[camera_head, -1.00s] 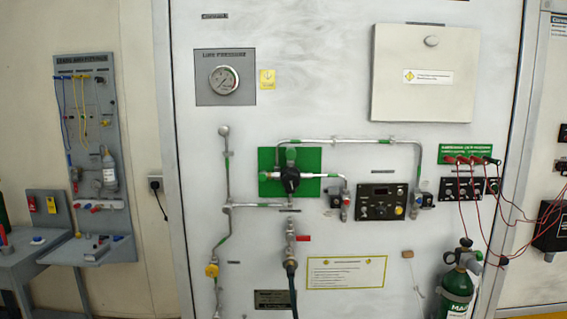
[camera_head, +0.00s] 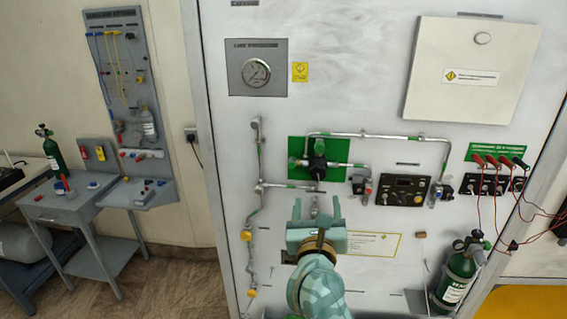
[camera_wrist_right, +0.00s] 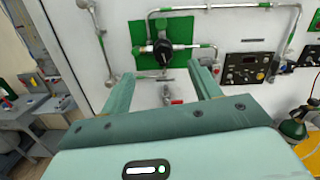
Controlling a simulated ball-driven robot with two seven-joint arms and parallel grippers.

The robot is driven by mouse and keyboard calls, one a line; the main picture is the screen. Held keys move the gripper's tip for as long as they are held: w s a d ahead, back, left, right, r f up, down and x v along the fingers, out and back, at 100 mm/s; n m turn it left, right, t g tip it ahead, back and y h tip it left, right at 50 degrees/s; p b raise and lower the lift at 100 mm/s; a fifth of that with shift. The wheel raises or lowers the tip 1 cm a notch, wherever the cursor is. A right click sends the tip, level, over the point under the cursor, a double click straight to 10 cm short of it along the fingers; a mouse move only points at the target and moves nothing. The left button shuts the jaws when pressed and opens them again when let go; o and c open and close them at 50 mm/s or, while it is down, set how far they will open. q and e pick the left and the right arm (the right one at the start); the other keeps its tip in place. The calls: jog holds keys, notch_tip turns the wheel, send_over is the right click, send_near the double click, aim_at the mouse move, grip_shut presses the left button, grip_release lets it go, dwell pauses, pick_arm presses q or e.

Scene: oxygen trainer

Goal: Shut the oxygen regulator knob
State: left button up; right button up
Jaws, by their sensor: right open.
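The oxygen regulator has a black knob (camera_head: 318,166) on a green backing plate (camera_head: 297,148), fixed to the white panel. The knob also shows in the right wrist view (camera_wrist_right: 163,48), above and between my fingers. My right gripper (camera_head: 316,206) is open and empty, below the knob in the head view and apart from it. In the right wrist view its two fingers (camera_wrist_right: 160,88) stand wide apart. It hides the lower pipe and part of the yellow-framed label. My left gripper is not in view.
Pipes (camera_head: 365,135) run along the panel around the regulator. A black control box (camera_head: 403,190) is to its right. A green cylinder (camera_head: 458,280) stands at lower right, with red cables above it. A grey workbench (camera_head: 70,205) is at left.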

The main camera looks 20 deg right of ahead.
aim_at(318, 174)
jog(key=w+d, duration=0.3)
jog(key=w, duration=0.1)
jog(key=w+d+f+m+p, duration=0.1)
jog(key=w+d, duration=0.1)
jog(key=w, duration=0.3)
jog(key=w+d+m, duration=0.1)
jog(key=w+d, duration=0.2)
jog(key=w, duration=0.1)
jog(key=shift+w+d+f+g+y, duration=0.3)
jog(key=shift+w+d+f+g, duration=0.05)
jog(key=shift+w+g, duration=0.05)
jog(key=shift+p, duration=0.3)
jog(key=c, duration=1)
